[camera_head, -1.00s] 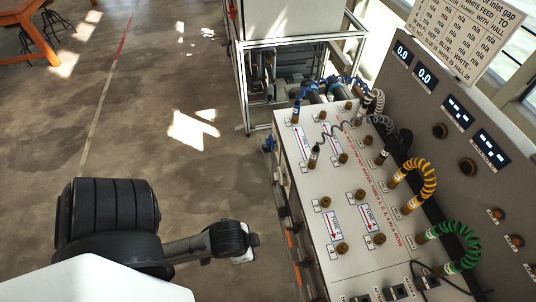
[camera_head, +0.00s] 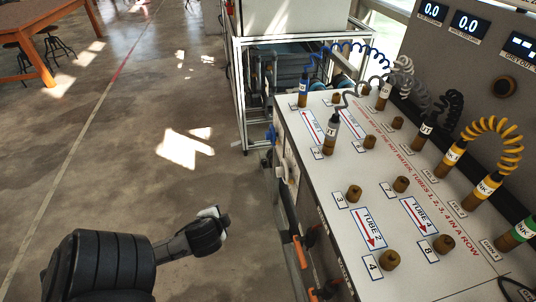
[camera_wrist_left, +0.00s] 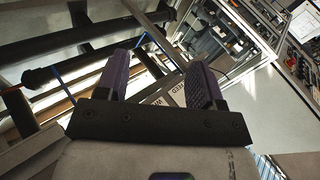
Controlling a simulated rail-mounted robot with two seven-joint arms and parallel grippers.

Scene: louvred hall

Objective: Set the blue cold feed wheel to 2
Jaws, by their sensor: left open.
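I cannot make out the blue cold feed wheel for certain. A small blue part (camera_head: 269,134) shows at the left side of the white bench (camera_head: 325,189) in the head view, too small to tell what it is. My left arm comes in low at the left, and its wrist end is over the floor, left of the bench. In the left wrist view my left gripper (camera_wrist_left: 161,75) is open, its two purple fingers apart. A printed plate with the word "FEED" shows behind and between them. My right gripper is not in view.
Orange handles (camera_head: 300,251) stick out from the bench's left side. Plugs with blue (camera_head: 303,92), yellow (camera_head: 452,156) and green (camera_head: 514,234) bands stand on the bench top. A metal frame (camera_head: 242,92) stands behind.

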